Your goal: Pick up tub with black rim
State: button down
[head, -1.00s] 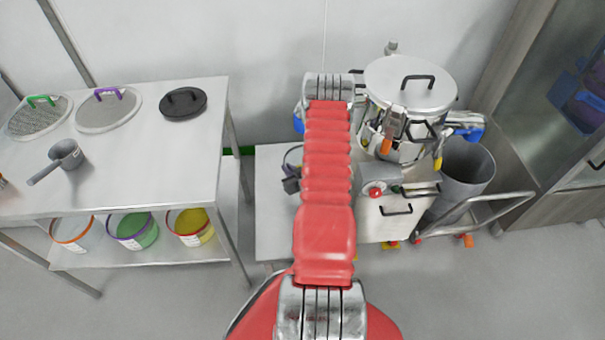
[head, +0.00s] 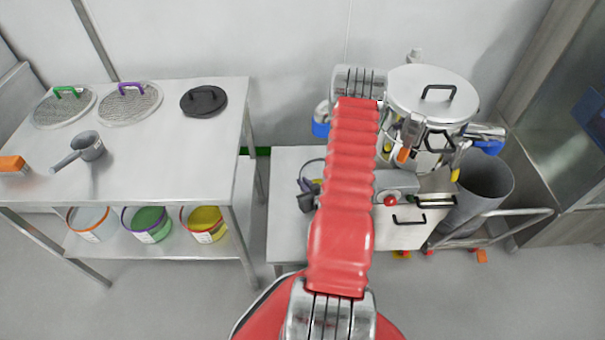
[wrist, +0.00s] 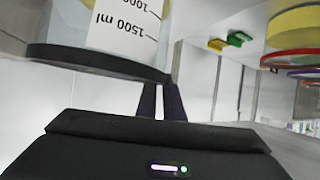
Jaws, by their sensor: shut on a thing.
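The tub with black rim (wrist: 95,60) fills the upper left of the wrist view, which appears upside down. It is pale and translucent, with a white label reading 1500 ml. My gripper (wrist: 162,100) is shut on the tub at its black rim, with the two dark fingers close together. In the head view, a thin dark curved rim (head: 311,162) shows just left of my red arm, above the pale table. The arm hides most of that area, and I cannot tell there whether the tub touches the table.
A steel table (head: 160,165) at left holds lids and a grey scoop (head: 90,145). Orange-, purple- and red-rimmed tubs stand on its lower shelf, including a yellow-filled one (head: 205,222). At right are a lidded steel pot (head: 432,95) and a grey bin (head: 484,190).

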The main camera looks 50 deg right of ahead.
jog(key=s+a, duration=0.6)
jog(key=a, duration=0.1)
jog(key=shift+s+a, duration=0.3)
jog(key=shift+s, duration=0.05)
jog(key=shift+w+r, duration=0.1)
jog(key=shift+w, duration=0.05)
